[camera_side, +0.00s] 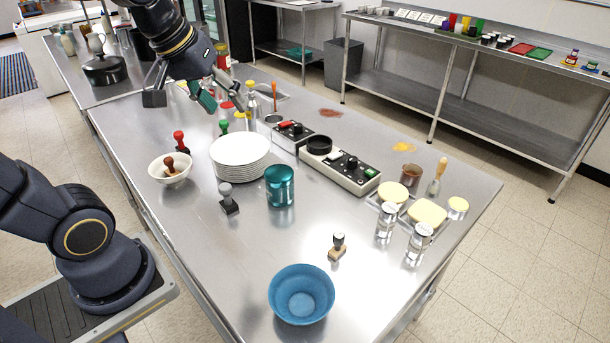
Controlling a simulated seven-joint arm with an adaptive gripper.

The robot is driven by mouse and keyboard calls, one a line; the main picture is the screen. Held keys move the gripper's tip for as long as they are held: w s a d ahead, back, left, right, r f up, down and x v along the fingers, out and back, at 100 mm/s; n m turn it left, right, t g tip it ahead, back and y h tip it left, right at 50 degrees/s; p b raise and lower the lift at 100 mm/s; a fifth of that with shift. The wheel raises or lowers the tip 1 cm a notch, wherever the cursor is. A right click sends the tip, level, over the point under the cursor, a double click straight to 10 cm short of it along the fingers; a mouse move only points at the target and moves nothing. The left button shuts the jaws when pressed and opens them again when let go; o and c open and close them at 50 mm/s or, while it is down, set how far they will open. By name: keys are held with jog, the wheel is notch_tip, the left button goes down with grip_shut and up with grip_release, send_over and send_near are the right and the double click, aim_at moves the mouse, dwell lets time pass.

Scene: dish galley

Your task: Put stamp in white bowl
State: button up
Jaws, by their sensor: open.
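The white bowl (172,181) stands near the left edge of the steel table, and a brown-handled stamp (169,164) rests in it. A red-handled stamp (179,139) stands just behind the bowl. A grey-and-black stamp (228,197) stands right of the bowl, in front of the plates. A stamp with a black knob and wooden base (338,246) stands nearer, behind the blue bowl. A green-topped item (223,126), perhaps another stamp, is partly hidden behind the plates. My gripper (200,98) is open above the far part of the table, behind the white bowl and apart from it.
A stack of white plates (240,151) and a teal canister (280,187) stand mid-table. A blue bowl (301,293) is at the front. A control box (340,171), jars (420,240) and yellow-topped containers (427,213) fill the right side. Bare steel lies between canister and blue bowl.

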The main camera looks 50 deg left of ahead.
jog(key=s+d+f+m, duration=0.2)
jog(key=s+d+m, duration=0.3)
jog(key=s+m, duration=0.1)
jog(key=shift+s+f, duration=0.4)
jog(key=shift+s, duration=0.35)
